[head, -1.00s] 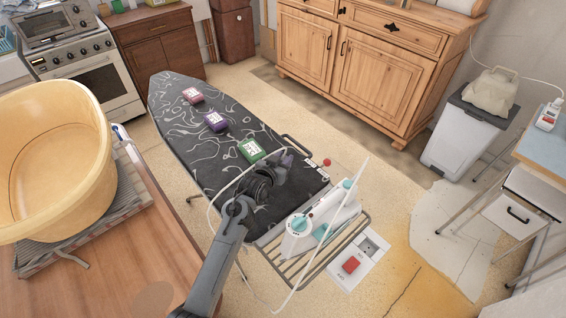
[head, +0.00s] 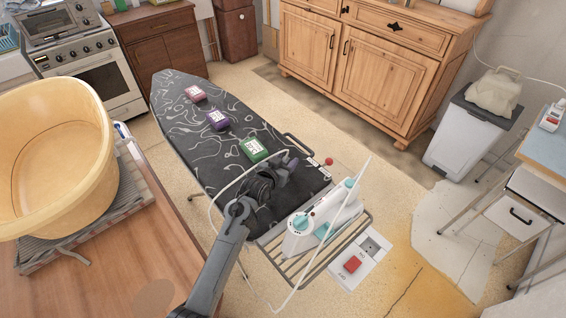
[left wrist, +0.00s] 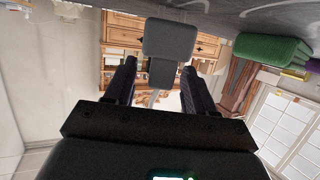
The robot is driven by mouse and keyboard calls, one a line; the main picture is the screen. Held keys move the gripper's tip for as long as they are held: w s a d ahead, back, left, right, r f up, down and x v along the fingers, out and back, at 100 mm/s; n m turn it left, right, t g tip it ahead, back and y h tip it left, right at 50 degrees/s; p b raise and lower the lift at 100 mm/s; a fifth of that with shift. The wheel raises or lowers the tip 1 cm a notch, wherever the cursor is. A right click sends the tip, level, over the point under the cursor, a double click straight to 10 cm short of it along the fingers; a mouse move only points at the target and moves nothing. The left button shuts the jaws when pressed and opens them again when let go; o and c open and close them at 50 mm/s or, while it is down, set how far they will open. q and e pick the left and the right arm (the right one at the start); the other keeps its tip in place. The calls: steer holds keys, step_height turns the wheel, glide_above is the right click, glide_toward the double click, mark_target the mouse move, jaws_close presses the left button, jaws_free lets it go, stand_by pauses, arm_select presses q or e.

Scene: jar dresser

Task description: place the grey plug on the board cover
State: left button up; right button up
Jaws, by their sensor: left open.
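The grey plug (left wrist: 170,38) shows in the left wrist view as a blocky grey piece with a narrower part between the fingers and a pale cord. My left gripper (left wrist: 160,80) is open, with gaps on both sides of the plug. In the head view the left gripper (head: 288,168) is low over the near end of the board cover (head: 190,135), which is black with white swirls. There I cannot pick out the plug from the gripper. I cannot tell whether the plug touches the cover. My right gripper is not in view.
Pink (head: 195,93), purple (head: 218,120) and green (head: 254,150) boxes lie on the cover; the green one is close to my gripper. A white-and-teal iron (head: 312,228) stands on the rack, its white cord (head: 232,183) looping past my arm. A yellow tub (head: 50,150) stands at left.

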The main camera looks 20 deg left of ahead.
arm_select(q)
steer(key=shift+r, duration=0.25)
steer(key=p+v, duration=0.3)
steer(key=v, duration=0.9)
steer(key=s+f+g, duration=0.1)
steer(key=s+f, duration=0.1)
steer(key=s, duration=0.3)
steer(key=s+f+g, duration=0.2)
steer(key=s, duration=0.2)
steer(key=s+f+g+y, duration=0.1)
steer(key=s+f, duration=0.1)
steer(key=s, duration=0.3)
steer(key=shift+s+a+f+g, duration=0.15)
steer(key=shift+s+f+g, duration=0.15)
steer(key=shift+f+g, duration=0.1)
steer(key=s+d+g, duration=0.1)
steer(key=s+g, duration=0.5)
steer(key=s, duration=1.4)
steer(key=shift+s+f+m+y, duration=0.15)
steer(key=shift+f+m+y, duration=0.1)
steer(key=shift+m+y, duration=0.05)
steer(key=shift+d, duration=0.1)
steer(key=shift+r, duration=0.1)
step_height(320, 180, up, 32)
steer(key=p, duration=3.1)
steer(key=shift+p, duration=0.35)
